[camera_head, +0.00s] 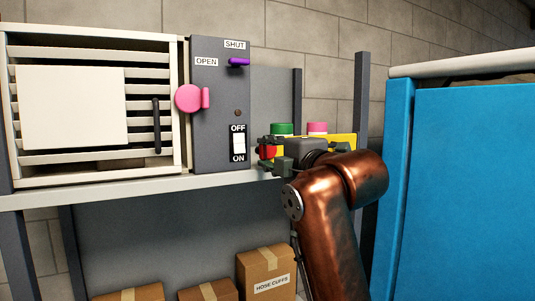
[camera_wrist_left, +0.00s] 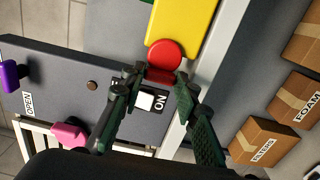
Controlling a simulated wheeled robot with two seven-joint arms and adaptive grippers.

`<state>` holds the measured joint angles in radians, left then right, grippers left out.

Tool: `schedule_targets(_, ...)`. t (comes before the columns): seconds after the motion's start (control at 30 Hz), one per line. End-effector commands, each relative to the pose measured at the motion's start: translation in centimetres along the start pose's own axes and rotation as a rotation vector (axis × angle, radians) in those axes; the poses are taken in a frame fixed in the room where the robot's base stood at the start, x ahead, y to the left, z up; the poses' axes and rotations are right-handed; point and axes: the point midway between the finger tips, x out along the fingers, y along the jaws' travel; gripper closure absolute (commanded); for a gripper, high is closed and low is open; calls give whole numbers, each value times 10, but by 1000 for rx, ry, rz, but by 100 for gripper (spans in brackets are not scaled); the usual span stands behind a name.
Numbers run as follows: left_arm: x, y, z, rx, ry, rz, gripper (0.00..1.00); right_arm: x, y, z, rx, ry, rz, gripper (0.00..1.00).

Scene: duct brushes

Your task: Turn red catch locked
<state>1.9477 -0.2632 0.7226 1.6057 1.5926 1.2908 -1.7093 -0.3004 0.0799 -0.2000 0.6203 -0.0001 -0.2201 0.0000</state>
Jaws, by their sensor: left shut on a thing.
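The red catch (camera_wrist_left: 166,53) has a round red face in the left wrist view, with a narrower red part below it between my fingertips. It sits at the edge of a yellow panel (camera_wrist_left: 183,22). My left gripper (camera_wrist_left: 159,77) is shut on that narrower part. In the head view only a little of the red catch (camera_head: 267,151) shows, as my left gripper (camera_head: 274,157) covers most of it and part of the yellow panel (camera_head: 343,140). My right gripper is in neither view.
A grey panel (camera_head: 215,125) beside the gripper carries a pink knob (camera_head: 189,98), a purple lever (camera_head: 239,62) and an ON/OFF switch (camera_head: 238,143). Green (camera_head: 282,128) and pink (camera_head: 317,127) tops stand behind. A blue cabinet (camera_head: 465,180) is at right. Cardboard boxes (camera_head: 265,262) are below.

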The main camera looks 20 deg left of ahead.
Motion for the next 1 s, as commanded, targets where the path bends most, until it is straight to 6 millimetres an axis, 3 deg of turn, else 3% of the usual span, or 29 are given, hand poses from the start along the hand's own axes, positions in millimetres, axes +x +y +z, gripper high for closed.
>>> schedule_targets(0.57,0,0,1,37,-1,0,96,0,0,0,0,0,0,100)
schedule_targets(0.6,0,0,1,37,-1,0,71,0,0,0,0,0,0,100)
schedule_targets(0.83,0,0,0,36,0,0,55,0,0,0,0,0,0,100)
schedule_targets(1.0,0,0,0,35,0,0,54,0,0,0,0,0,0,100)
